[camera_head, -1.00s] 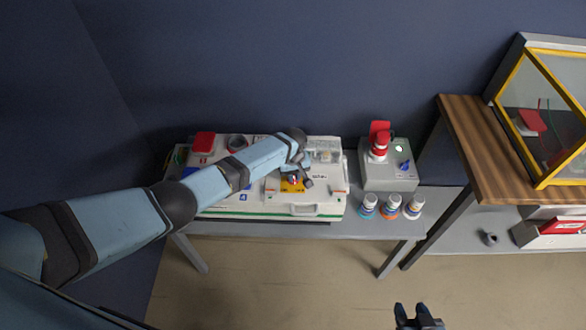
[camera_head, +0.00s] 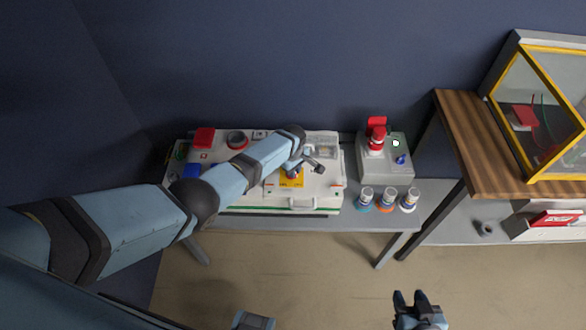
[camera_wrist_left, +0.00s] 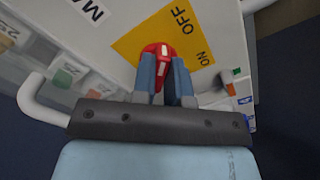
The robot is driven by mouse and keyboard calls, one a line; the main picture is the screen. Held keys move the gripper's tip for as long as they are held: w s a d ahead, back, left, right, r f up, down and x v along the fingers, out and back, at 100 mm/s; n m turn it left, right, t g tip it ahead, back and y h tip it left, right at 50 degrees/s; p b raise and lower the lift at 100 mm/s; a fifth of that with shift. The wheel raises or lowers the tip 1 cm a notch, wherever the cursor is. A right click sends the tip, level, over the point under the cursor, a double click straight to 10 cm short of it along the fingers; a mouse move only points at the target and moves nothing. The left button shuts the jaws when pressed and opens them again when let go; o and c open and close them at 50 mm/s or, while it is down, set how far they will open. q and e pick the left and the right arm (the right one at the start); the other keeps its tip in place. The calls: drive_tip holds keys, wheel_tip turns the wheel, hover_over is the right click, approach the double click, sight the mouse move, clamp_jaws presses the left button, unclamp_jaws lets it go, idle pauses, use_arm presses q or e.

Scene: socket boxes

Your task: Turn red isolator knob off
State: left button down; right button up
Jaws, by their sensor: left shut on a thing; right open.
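The red isolator knob (camera_wrist_left: 160,52) sits on a yellow plate (camera_wrist_left: 130,45) marked OFF and ON in the left wrist view. My left gripper (camera_wrist_left: 162,72) is shut on the knob, with a finger on each side of it. The knob's white mark runs nearly up and down in that view. In the head view the yellow plate (camera_head: 291,180) shows on the front of the white panel (camera_head: 250,200), and my left gripper (camera_head: 300,172) partly hides the knob. My right gripper (camera_head: 418,303) is open and empty at the bottom, away from the table.
A grey box (camera_head: 385,168) with a red knob and a green light stands right of the panel. Several small bottles (camera_head: 387,201) stand in front of it. A wooden table (camera_head: 480,150) with a yellow-framed case is at the right.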

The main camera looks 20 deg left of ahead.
use_arm(q)
drive_tip(key=shift+a+r, duration=0.1)
drive_tip(key=shift+a, duration=0.05)
drive_tip(key=c, duration=1.1)
unclamp_jaws()
drive_tip(key=shift+c, duration=0.2)
drive_tip(key=shift+r, duration=0.35)
wheel_tip(320, 180, up, 13)
drive_tip(key=p, duration=0.2)
drive_tip(key=shift+p, duration=0.4)
